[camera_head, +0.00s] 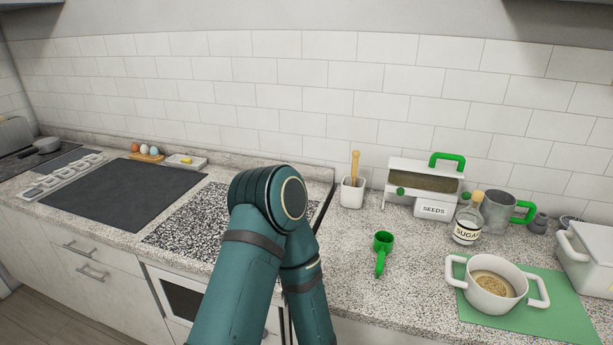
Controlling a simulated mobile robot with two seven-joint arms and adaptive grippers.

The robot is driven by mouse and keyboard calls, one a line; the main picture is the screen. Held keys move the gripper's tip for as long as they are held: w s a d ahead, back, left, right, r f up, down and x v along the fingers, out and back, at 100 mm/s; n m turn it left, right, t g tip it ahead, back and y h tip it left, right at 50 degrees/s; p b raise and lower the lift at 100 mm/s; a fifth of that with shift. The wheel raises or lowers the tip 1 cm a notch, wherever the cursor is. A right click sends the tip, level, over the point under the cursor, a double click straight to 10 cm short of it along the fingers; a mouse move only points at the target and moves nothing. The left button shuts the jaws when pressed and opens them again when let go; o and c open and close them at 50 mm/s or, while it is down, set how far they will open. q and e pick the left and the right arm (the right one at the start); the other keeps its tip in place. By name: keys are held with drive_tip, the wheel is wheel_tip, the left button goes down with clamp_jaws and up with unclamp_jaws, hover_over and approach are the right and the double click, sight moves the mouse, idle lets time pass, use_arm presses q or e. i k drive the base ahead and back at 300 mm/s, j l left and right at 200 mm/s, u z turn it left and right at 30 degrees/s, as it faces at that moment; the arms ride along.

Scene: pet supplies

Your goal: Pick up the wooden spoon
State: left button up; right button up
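The wooden spoon (355,166) stands upright, slightly tilted, in a small white square holder (352,193) on the counter against the tiled wall. Only its upper part shows; its lower end is hidden inside the holder. One of my teal arms (264,225) rises from the bottom middle of the head view and bends at a joint to the left of the holder. Neither gripper shows in this view, so I cannot see fingers near the spoon.
A green scoop (382,250) lies in front of the holder. To its right stand a seed dispenser (427,179), a sugar bottle (467,222), a grey mug (499,211) and a white pot (490,287) on a green mat (548,318). A dark cooktop (125,193) is at left.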

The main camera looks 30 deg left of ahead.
sight(355, 155)
drive_tip(key=u, duration=0.75)
drive_tip(key=l, duration=0.2)
